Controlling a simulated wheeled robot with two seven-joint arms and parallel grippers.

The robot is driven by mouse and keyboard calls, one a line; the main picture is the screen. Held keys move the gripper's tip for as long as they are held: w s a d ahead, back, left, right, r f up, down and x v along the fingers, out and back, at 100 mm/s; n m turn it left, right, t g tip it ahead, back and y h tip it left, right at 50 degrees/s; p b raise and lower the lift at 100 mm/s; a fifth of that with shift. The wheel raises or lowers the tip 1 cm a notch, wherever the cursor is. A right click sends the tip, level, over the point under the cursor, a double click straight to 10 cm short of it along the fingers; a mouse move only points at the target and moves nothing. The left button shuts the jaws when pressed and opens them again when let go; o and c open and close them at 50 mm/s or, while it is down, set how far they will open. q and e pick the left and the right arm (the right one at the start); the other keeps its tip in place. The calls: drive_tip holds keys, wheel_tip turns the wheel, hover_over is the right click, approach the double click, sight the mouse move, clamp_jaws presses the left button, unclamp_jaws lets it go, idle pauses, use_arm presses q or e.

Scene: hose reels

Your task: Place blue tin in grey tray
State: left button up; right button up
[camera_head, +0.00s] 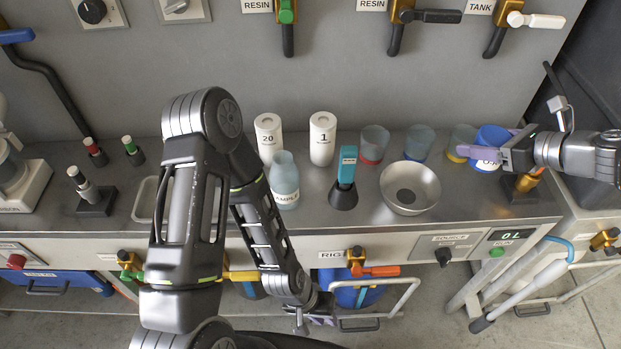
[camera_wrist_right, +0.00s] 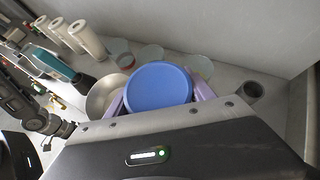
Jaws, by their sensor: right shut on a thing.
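The blue tin (camera_head: 492,138) is between the fingers of my right gripper (camera_head: 487,152), over the right end of the counter. In the right wrist view the tin (camera_wrist_right: 158,86) shows as a round blue top, with a purple finger of the gripper (camera_wrist_right: 160,98) on each side. A light grey tray (camera_head: 146,200) lies on the counter at the left, largely hidden behind my left arm. My left gripper (camera_head: 318,310) hangs low in front of the counter, below its front edge.
A metal bowl (camera_head: 410,187), a teal-handled tool in a black stand (camera_head: 345,180), a sample bottle (camera_head: 284,182) and white bottles (camera_head: 322,139) stand mid-counter. Clear cups (camera_head: 374,144) stand behind the bowl. Valve handles (camera_head: 428,16) project from the back wall.

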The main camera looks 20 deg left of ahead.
idle(0.4)
hover_over(459, 184)
drive_tip(key=shift+f+b, duration=0.4)
drive_tip(key=shift+f, duration=2.65)
drive_tip(key=shift+f, duration=1.9)
drive_tip(key=shift+f, duration=0.1)
drive_tip(key=o, duration=1.4)
drive_tip(key=shift+o, duration=0.2)
